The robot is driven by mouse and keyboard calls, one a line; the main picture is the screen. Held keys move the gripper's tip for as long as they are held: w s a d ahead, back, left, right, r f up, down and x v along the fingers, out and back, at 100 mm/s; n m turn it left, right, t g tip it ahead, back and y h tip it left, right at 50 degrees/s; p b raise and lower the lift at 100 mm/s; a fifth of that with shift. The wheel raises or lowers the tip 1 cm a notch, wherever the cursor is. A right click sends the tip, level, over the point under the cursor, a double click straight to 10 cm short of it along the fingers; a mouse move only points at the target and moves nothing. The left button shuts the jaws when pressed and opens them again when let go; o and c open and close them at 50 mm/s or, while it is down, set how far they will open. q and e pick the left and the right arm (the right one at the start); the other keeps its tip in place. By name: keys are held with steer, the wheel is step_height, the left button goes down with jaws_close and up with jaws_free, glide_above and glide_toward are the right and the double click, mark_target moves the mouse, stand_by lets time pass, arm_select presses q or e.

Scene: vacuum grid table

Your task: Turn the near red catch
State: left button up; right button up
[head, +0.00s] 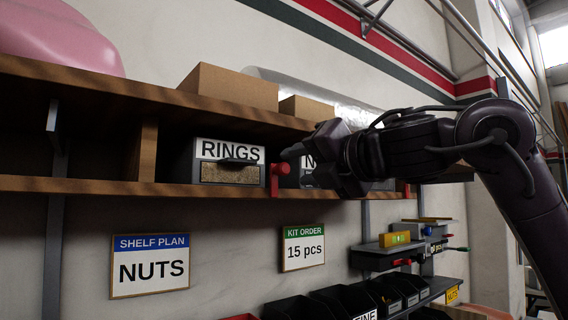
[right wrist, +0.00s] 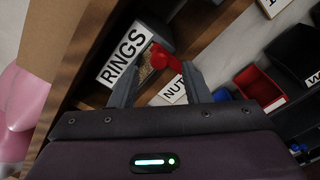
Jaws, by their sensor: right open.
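The near red catch (head: 277,180) sits on the front edge of the shelf board, between the RINGS bin (head: 229,174) and the bin whose label is partly hidden in the head view. In the right wrist view the red catch (right wrist: 160,56) shows just beyond my fingertips, roughly between them, and nothing is gripped. My right gripper (head: 312,168) is open, reaching in from the right in front of the partly hidden bin; its fingers also show in the right wrist view (right wrist: 163,72). That view shows the neighbouring label as NUT (right wrist: 174,88), cut off by a finger. My left gripper is not in view.
The wooden shelf (head: 90,186) runs along the wall, with an upper board and cardboard boxes (head: 228,87) above. A second red piece (head: 407,190) shows farther right on the shelf edge. Signs NUTS (head: 150,268) and KIT ORDER (head: 304,250) hang below; black bins (head: 340,300) stand lower.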

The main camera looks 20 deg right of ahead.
mark_target(286, 168)
steer(key=p+x, duration=0.2)
steer(key=x, duration=0.2)
steer(key=shift+w+r, duration=0.15)
steer(key=shift+w, duration=0.1)
steer(key=shift+w+a, duration=0.25)
steer(key=shift+w, duration=0.25)
